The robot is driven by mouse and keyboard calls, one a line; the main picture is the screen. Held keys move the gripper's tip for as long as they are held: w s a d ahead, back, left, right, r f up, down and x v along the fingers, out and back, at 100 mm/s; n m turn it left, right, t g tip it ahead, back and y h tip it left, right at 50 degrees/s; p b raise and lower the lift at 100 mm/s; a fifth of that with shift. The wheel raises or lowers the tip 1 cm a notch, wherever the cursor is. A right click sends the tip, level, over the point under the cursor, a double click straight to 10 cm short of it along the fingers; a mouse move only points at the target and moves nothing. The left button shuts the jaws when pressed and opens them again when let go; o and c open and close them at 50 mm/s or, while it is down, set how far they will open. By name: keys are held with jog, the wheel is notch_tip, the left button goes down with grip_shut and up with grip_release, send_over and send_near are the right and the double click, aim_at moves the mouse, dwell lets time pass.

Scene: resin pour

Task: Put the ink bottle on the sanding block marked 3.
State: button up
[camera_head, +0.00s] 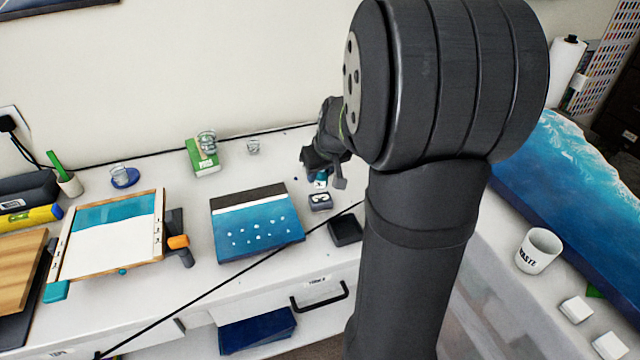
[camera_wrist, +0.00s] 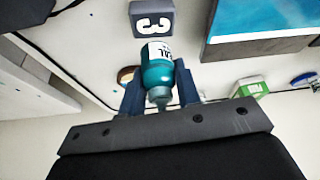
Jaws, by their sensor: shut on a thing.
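The teal ink bottle (camera_wrist: 158,72) with a white label is held between the two fingers of my gripper (camera_wrist: 160,88) in the wrist view. In the head view the bottle (camera_head: 320,183) shows small beneath my gripper (camera_head: 322,172), partly hidden by it. The grey sanding block marked 3 (camera_wrist: 152,18) lies just beyond the bottle's labelled end in the wrist view. In the head view the block (camera_head: 320,204) sits on the white table, just in front of the bottle. I cannot tell the height of the bottle above the table.
A blue ocean panel (camera_head: 255,225) lies left of the block, and a black square block (camera_head: 345,229) lies in front of it to the right. A green box (camera_head: 202,158) with a clear cup on it and a small clear cup (camera_head: 253,147) stand behind. A dark cable crosses the table.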

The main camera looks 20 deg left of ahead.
aim_at(320, 185)
jog(key=shift+f, duration=2.05)
jog(key=o, duration=1)
jog(key=shift+f, duration=0.15)
jog(key=shift+c, duration=0.2)
jog(key=v, duration=1.2)
jog(key=shift+r, duration=0.25)
jog(key=shift+a, duration=0.15)
